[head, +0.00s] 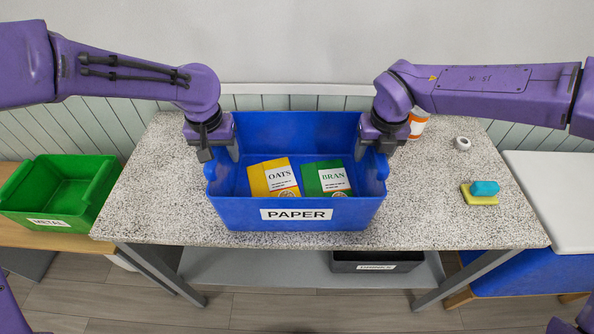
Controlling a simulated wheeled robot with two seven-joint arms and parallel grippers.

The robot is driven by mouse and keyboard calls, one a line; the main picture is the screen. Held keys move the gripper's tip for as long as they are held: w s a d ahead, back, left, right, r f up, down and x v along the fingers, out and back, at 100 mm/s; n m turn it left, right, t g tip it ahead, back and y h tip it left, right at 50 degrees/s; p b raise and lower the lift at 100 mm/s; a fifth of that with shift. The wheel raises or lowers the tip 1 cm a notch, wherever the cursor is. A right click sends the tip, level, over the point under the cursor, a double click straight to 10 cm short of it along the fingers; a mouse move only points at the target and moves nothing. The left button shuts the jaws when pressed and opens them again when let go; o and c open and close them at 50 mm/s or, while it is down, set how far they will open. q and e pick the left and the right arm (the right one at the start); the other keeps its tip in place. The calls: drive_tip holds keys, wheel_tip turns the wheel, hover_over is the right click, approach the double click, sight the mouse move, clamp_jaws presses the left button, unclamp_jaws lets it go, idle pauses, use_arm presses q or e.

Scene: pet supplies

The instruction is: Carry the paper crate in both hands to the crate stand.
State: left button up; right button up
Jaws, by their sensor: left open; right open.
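The blue paper crate (330,215) stands on the speckled table, with a white PAPER label on its front. A yellow OATS box and a green BRAN box lie inside it. My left gripper (219,157) points down at the crate's left side wall, with its fingers open about the rim. My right gripper (375,160) points down at the right side wall, also open. Whether the fingers touch the walls I cannot tell. I cannot tell for certain which thing in view is the crate stand.
A green METAL crate (62,215) stands on a wooden surface at left. An orange-and-white container (419,122), a white roll (462,143) and a yellow sponge with a blue block (481,193) are on the table's right. A dark labelled bin (377,266) sits on the lower shelf.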

use_arm(q)
drive_tip(key=shift+w+f, duration=0.2)
drive_tip(key=shift+w, duration=0.1)
use_arm(e)
drive_tip(key=shift+w+f, duration=0.2)
drive_tip(key=shift+w, duration=0.1)
use_arm(q)
drive_tip(key=shift+s+r, duration=0.1)
drive_tip(key=shift+s, duration=0.05)
clamp_jaws()
use_arm(e)
drive_tip(key=shift+s+r, duration=0.1)
drive_tip(key=shift+s, duration=0.05)
clamp_jaws()
